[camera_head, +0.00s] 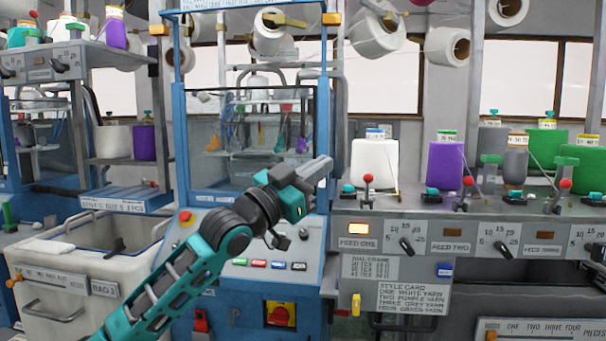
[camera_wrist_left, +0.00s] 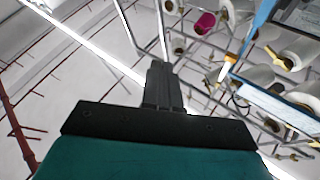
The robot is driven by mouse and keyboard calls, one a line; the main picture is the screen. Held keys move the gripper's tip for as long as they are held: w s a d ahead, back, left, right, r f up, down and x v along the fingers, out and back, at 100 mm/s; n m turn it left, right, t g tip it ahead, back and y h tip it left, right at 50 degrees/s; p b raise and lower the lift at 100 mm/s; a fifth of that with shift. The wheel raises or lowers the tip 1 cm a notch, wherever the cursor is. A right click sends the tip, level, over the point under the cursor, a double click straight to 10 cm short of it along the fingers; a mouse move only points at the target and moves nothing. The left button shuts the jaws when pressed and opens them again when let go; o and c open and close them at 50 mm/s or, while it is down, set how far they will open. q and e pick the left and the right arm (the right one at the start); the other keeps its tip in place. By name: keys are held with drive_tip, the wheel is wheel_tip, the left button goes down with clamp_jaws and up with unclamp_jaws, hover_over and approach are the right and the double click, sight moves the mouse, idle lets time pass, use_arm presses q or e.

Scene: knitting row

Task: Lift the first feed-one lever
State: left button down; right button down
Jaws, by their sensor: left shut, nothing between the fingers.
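The FEED ONE label (camera_head: 358,243) is on the grey front panel, right of the blue machine. Above it, a short red-balled lever (camera_head: 368,180) stands upright on the ledge, in front of a white yarn cone (camera_head: 375,163). A black lever (camera_head: 405,246) sits tilted beside the label on a 10-15-20 scale. My left gripper (camera_head: 324,166) is in front of the blue machine, left of the red-balled lever and apart from it, pointing up and right. In the left wrist view its fingers (camera_wrist_left: 159,72) are shut and empty. My right gripper is not in view.
The blue machine frame (camera_head: 180,130) with its glass window stands behind my left arm. A purple cone (camera_head: 445,165) and further levers line the ledge to the right. A white bin (camera_head: 70,312) stands at the lower left. White yarn cones (camera_head: 375,35) hang above.

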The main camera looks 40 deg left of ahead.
sight(367, 190)
use_arm(q)
wheel_tip(367, 190, down, 10)
drive_tip(key=s+d+n+t+y+b, duration=0.2)
drive_tip(key=s+n+t+y+b, duration=0.15)
drive_tip(key=n+b, duration=0.35)
drive_tip(key=w+r+p, duration=0.2)
drive_tip(key=w+r, duration=0.3)
drive_tip(key=w, duration=0.7)
drive_tip(key=shift+w+r, duration=0.2)
drive_tip(key=shift+w, duration=0.1)
drive_tip(key=shift+d+g, duration=0.1)
drive_tip(key=shift+g, duration=0.15)
